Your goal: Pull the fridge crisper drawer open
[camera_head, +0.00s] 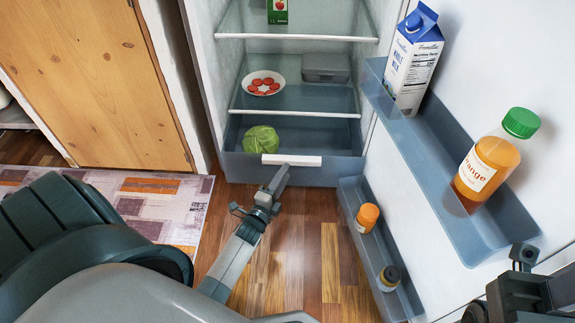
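The crisper drawer (240,168) is a translucent blue-grey bin at the bottom of the open fridge, with a white bar handle (304,161) on its front. A green cabbage (261,140) lies inside it. How far the drawer stands out from the fridge is hard to tell.
The fridge door stands open at right. Its upper bin (425,150) holds a milk carton (413,65) and orange juice bottle (490,165); its lower bin (352,200) holds two small jars. A plate (263,84) sits on a shelf. Wood floor (290,240) is clear before the drawer.

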